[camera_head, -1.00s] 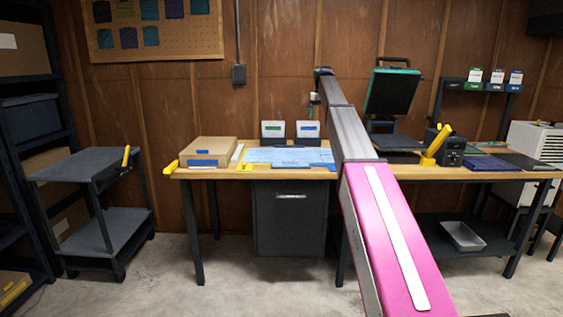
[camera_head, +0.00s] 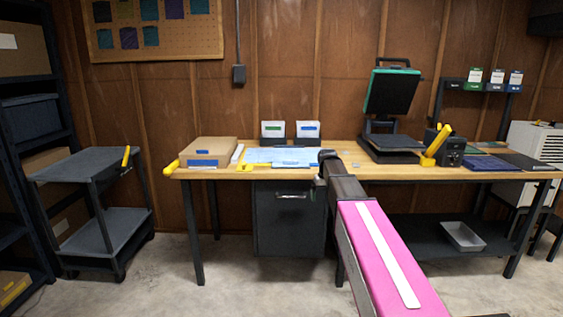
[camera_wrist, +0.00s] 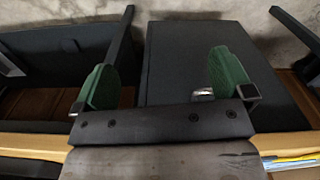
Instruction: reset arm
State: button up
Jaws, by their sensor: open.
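My gripper (camera_wrist: 163,88) shows in the wrist view with two green finger pads set wide apart and nothing between them. Beyond the pads is the dark drawer cabinet (camera_wrist: 180,60) under the workbench. In the head view my dark and pink arm reaches toward the front edge of the workbench (camera_head: 400,177). Its end is low, near the bench edge beside the cabinet (camera_head: 285,230); the fingers are hidden or too small to make out there.
A heat press (camera_head: 390,110), a cardboard box (camera_head: 208,151), a blue sheet (camera_head: 275,155) and two card holders stand on the bench. A grey cart (camera_head: 90,165) is at left. A metal tray (camera_head: 463,236) lies on the lower shelf. The floor between cart and bench is clear.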

jog(key=s+f+m, duration=0.1)
jog(key=s+f, duration=0.8)
jog(key=s, duration=0.5)
jog(key=s+f, duration=0.9)
jog(key=s, duration=0.5)
jog(key=shift+d+f+m, duration=0.25)
jog(key=shift+f+m, duration=0.1)
jog(key=shift+m, duration=0.05)
jog(key=shift+a, duration=0.1)
